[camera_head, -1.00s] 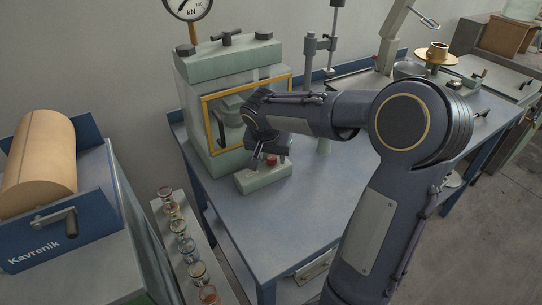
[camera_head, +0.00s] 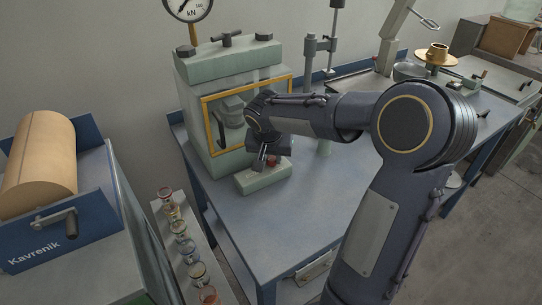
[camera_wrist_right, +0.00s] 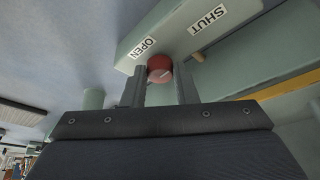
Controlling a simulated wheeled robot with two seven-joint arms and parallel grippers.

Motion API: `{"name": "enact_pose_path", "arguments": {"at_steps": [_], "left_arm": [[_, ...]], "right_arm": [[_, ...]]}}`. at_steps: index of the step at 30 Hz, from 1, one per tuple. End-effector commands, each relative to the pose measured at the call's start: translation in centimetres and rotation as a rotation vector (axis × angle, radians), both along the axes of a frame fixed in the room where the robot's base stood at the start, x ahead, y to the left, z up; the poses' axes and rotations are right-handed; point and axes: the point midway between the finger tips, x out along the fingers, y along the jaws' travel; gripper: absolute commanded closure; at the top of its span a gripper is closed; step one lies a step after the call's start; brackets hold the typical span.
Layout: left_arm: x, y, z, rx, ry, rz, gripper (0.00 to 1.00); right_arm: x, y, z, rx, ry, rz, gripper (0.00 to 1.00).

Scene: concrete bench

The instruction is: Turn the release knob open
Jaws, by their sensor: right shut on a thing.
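The red release knob (camera_head: 272,161) sits on a pale green box (camera_head: 252,185) at the foot of the press (camera_head: 205,142). In the right wrist view the knob (camera_wrist_right: 160,67) lies between the fingers of my right gripper (camera_wrist_right: 161,70), which is shut on it. A pale mark shows on the knob's face. The box carries an OPEN label (camera_wrist_right: 143,48) to the left of the knob and a SHUT label (camera_wrist_right: 207,19) to the upper right. In the head view my right gripper (camera_head: 266,159) partly covers the knob. My left gripper is not in view.
The press's yellow-framed window (camera_head: 207,125) stands just behind my right wrist. A post stand (camera_head: 325,100) is to the right. Several small jars (camera_head: 180,226) line a shelf at the left. The blue bench top (camera_head: 290,225) in front is clear.

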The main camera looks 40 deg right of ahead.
Motion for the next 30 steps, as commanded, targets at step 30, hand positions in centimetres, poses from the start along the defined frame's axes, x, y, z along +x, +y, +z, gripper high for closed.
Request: {"name": "enact_pose_path", "arguments": {"at_steps": [30], "left_arm": [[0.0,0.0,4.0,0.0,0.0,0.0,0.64]], "right_arm": [[-0.3,-0.9,0.1,0.004,-0.001,0.904,0.97]]}}
